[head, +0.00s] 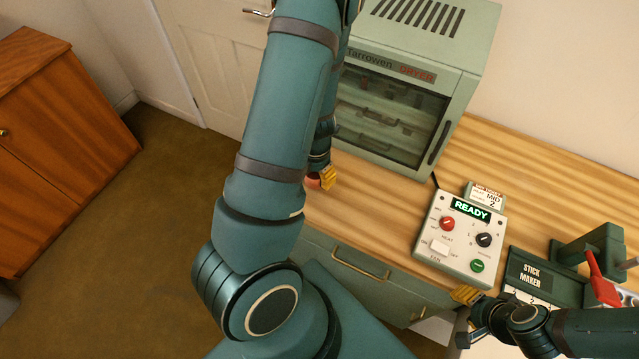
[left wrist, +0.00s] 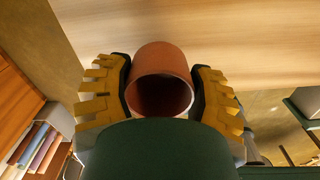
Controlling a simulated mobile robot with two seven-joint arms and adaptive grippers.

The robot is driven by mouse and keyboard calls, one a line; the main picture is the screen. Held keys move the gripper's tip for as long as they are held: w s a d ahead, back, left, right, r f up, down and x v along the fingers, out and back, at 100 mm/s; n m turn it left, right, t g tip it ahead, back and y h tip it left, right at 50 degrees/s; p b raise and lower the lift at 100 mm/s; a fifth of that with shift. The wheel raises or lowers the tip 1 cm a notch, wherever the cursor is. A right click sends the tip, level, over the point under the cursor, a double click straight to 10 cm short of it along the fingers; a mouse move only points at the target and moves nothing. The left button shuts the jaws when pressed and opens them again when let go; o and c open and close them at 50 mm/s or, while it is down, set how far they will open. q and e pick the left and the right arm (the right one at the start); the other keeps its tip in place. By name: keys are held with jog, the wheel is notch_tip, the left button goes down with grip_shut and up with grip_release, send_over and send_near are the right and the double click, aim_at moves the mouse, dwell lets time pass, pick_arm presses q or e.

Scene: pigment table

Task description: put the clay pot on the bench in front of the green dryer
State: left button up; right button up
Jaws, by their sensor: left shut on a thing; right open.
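The clay pot (left wrist: 162,60) is a small reddish-brown cylinder, its open mouth toward the camera in the left wrist view. My left gripper (left wrist: 163,88) is shut on it, with a yellow-ribbed finger on each side. In the head view the pot (head: 313,181) shows only partly beside the left gripper (head: 325,179), near the bench's front edge, left of and before the green dryer (head: 400,124). I cannot tell whether the pot touches the wooden bench (head: 375,205). My right gripper (head: 466,312) is open and empty at the bench's front edge, lower right.
A control box (head: 429,246) with a READY display and knobs stands right of the dryer. A stick maker (head: 535,272) with a red lever is further right. Bare bench lies between the dryer and the front edge. A wooden cabinet (head: 65,150) stands at far left.

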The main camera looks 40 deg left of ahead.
aim_at(316, 182)
pick_arm(q)
jog(key=shift+f+b, duration=0.7)
jog(key=shift+f, duration=1.3)
jog(key=o, duration=1.3)
jog(key=shift+f, duration=0.1)
jog(key=shift+o, duration=0.2)
